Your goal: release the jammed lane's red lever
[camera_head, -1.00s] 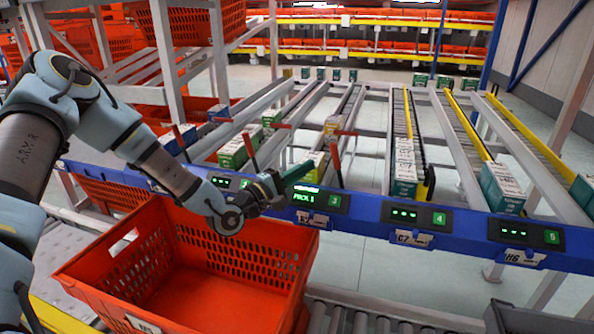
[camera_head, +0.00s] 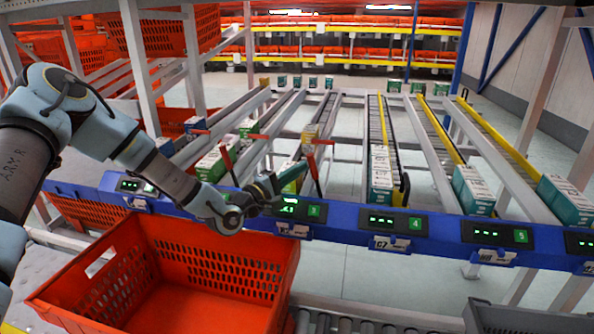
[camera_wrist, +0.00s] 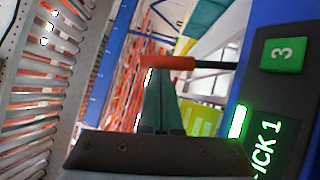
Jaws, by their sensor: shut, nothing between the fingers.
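A red lever (camera_head: 314,173) stands at lane 3, beside the lit green display (camera_head: 287,205) on the blue rail. My gripper (camera_head: 301,170) is above the rail just left of this lever, with its teal fingers shut and empty. In the wrist view, a red lever grip (camera_wrist: 168,62) on a dark rod lies across the picture at the tips of my closed fingers (camera_wrist: 160,75). Whether they touch cannot be told. A yellow-brown box (camera_head: 310,133) sits partway up lane 3. Another red lever (camera_head: 228,163) stands further left.
An orange tote (camera_head: 215,265) stands open below my arm. The blue rail (camera_head: 345,217) runs across the front, with displays for the lanes. Cartons, such as one white and teal box (camera_head: 381,178), stand in lanes to the right. A grey tote (camera_head: 515,318) is at lower right.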

